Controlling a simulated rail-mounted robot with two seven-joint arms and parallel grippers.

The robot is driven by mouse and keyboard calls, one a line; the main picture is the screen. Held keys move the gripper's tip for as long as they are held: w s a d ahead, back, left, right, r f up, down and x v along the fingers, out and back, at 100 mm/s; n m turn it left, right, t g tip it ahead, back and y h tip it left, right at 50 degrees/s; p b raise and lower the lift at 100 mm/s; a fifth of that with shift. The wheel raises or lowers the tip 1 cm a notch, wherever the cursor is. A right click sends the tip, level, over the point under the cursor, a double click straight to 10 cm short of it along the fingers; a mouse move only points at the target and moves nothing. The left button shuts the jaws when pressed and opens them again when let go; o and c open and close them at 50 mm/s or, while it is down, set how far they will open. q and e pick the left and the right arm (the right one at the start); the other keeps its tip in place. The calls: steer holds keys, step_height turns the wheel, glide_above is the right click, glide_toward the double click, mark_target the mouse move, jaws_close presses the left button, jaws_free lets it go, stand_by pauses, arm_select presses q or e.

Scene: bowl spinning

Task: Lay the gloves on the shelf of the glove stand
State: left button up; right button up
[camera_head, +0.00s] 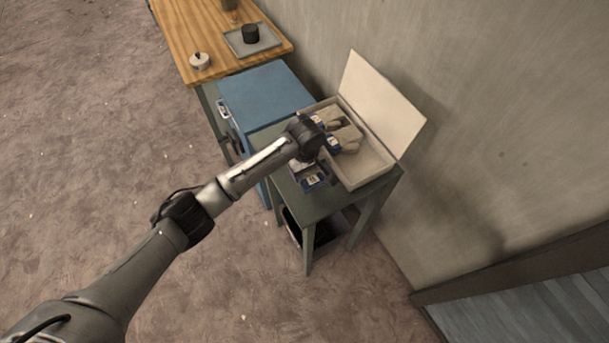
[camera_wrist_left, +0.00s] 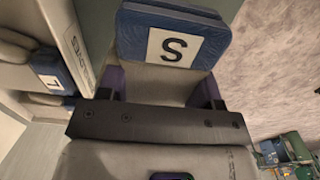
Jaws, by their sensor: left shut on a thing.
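A grey glove with a blue cuff and a white label reading S (camera_wrist_left: 174,46) is between the fingers of my left gripper (camera_wrist_left: 158,92), which is shut on it. In the head view this glove's cuff (camera_head: 313,181) shows below my left gripper (camera_head: 304,163), over the green table by the box's front side. Other gloves with blue cuffs (camera_head: 345,143) lie in an open box (camera_head: 374,170); the left wrist view shows some at its left edge (camera_wrist_left: 52,82). I cannot make out a glove stand for certain. My right gripper is not in view.
The box stands on a small green table (camera_head: 330,203) against the wall, its pale lid (camera_head: 380,100) raised. A dark bin (camera_head: 292,229) is under the table. A blue cabinet (camera_head: 265,92) and a wooden table (camera_head: 205,30) stand beyond. The floor at left is clear.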

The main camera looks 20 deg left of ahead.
mark_target(305, 176)
arm_select(q)
steer(key=shift+w+a+f, duration=0.2)
steer(key=shift+w+a, duration=0.05)
steer(key=shift+w, duration=0.1)
steer(key=shift+f, duration=2)
steer(key=shift+f, duration=0.15)
steer(key=o, duration=0.9)
steer(key=shift+o, duration=0.2)
step_height(305, 176, up, 12)
steer(key=shift+r+p, duration=0.15)
steer(key=shift+p, duration=0.25)
